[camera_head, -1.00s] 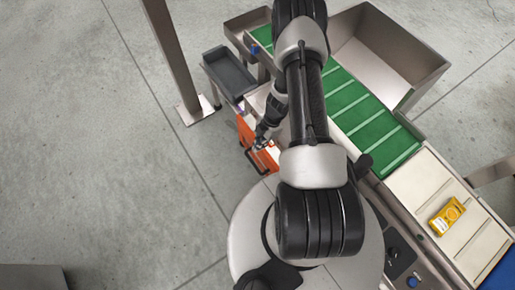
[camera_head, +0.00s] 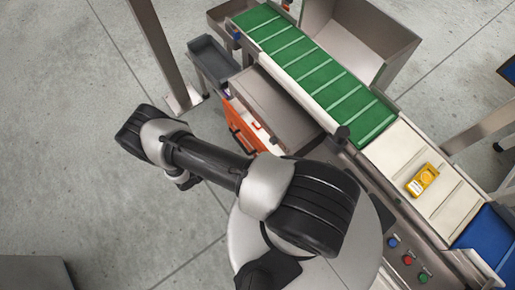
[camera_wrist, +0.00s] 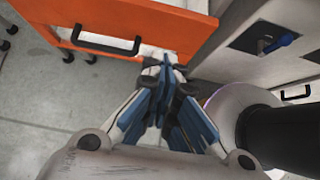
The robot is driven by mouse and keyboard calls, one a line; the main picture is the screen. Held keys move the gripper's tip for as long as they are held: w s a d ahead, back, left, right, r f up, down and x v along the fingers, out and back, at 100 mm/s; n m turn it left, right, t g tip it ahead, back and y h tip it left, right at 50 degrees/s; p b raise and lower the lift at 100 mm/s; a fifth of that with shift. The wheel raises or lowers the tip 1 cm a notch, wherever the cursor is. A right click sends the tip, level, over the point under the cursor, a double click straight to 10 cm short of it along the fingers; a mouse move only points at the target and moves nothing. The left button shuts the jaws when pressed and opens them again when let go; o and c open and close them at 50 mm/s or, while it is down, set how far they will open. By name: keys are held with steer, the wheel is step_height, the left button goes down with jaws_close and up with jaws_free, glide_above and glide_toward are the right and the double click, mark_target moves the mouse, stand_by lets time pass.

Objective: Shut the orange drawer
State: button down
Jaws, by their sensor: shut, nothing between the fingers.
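The gripper is hidden behind my arm in the head view.
A grey tray (camera_head: 213,62) and a steel post (camera_head: 160,50) stand beyond the drawer. The green belt (camera_head: 310,75) and a pale belt with a yellow packet (camera_head: 422,180) run along the right.

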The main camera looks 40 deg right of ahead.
steer(key=d+r+b+x, duration=0.2)
steer(key=x, duration=1)
steer(key=shift+d+f, duration=0.2)
steer(key=shift+f, duration=0.05)
